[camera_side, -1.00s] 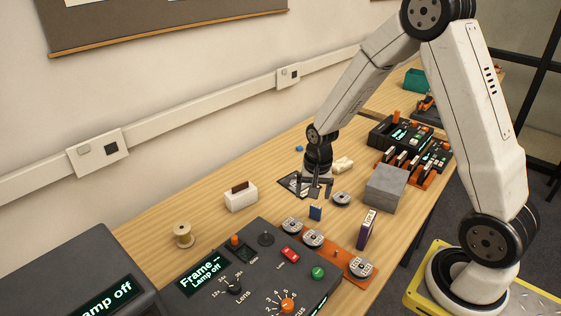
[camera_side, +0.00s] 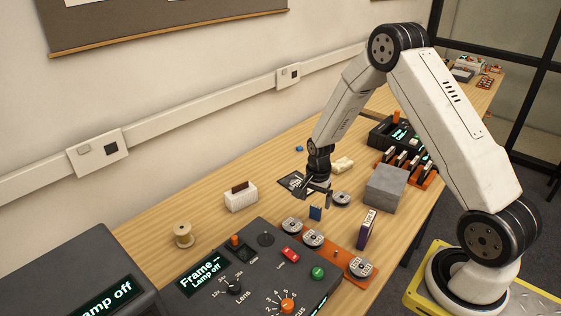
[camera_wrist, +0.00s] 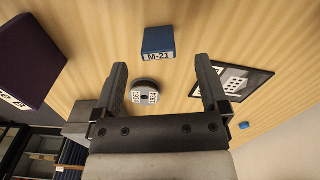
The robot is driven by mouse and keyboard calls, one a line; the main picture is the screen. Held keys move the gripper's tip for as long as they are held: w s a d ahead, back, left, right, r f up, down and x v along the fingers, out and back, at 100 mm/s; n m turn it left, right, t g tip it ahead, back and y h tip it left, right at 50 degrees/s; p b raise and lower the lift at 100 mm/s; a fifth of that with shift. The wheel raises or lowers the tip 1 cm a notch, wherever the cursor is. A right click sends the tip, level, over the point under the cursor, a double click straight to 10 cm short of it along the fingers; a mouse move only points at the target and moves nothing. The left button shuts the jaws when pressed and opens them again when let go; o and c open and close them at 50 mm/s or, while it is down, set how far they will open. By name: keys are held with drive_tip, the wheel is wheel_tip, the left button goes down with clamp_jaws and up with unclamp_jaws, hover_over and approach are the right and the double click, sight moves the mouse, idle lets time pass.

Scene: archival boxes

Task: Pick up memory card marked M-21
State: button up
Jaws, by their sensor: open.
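The memory card marked M-21 (camera_wrist: 158,42) is a small blue block with a white label, standing on the wooden table. In the side view the small blue card (camera_side: 316,213) stands just in front of my gripper, beside a grey reel. My gripper (camera_wrist: 161,72) is open and empty in the wrist view, with the card beyond its fingertips, roughly centred between them. In the side view my gripper (camera_side: 318,198) hangs low over the table, close to the card. I cannot tell from the side view whether a finger touches it.
A grey reel (camera_wrist: 146,91) lies near the left finger, and a flat black-framed sheet (camera_wrist: 236,80) near the right one. A purple box (camera_side: 367,228), a grey block (camera_side: 386,188) and the control panel (camera_side: 215,287) stand around. A white holder (camera_side: 241,200) is to the left.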

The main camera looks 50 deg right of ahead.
sight(316, 206)
drive_tip(key=shift+f, duration=0.4)
drive_tip(key=shift+f, duration=0.15)
drive_tip(key=shift+d+f, duration=0.1)
drive_tip(key=shift+f, duration=2.3)
clamp_jaws()
drive_tip(key=shift+r, duration=0.15)
